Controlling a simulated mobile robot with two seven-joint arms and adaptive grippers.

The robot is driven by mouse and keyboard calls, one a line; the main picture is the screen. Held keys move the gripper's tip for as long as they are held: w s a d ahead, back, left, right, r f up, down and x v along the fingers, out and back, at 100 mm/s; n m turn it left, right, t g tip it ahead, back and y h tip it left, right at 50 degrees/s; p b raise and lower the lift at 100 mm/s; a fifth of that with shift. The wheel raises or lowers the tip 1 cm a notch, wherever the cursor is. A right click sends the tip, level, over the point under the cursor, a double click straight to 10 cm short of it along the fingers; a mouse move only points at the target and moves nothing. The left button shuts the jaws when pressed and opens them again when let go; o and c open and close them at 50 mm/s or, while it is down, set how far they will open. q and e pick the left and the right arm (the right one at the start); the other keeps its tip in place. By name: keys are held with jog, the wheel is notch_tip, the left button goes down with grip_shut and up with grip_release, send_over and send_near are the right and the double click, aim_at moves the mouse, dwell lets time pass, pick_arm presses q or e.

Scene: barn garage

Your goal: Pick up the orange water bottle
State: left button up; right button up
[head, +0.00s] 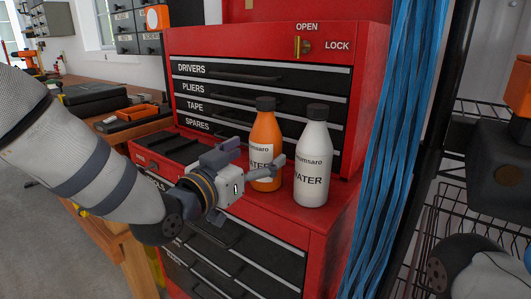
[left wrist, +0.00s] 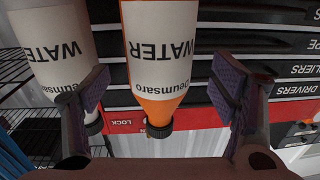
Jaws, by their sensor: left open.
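The orange water bottle (head: 265,136) stands upright on the red tool chest, with a black cap and a white label. My left gripper (head: 252,158) is at it from the left, with one finger behind or beside it and one in front. In the left wrist view, the orange bottle (left wrist: 158,60) lies between the two open fingers of my left gripper (left wrist: 160,98), with a gap on each side. A white water bottle (head: 312,160) stands just to its right; it also shows in the left wrist view (left wrist: 62,55), partly behind a finger. My right gripper is not in view.
The red tool chest (head: 345,110) has labelled black drawers rising behind the bottles. Blue hanging strands (head: 393,130) and a black wire rack (head: 480,195) are at the right. A wooden workbench (head: 115,75) with tools is at the left.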

aim_at(266, 147)
pick_arm(q)
jog(key=x, duration=0.4)
jog(key=shift+d, duration=0.15)
jog(key=shift+r, duration=0.15)
jog(key=c, duration=1.7)
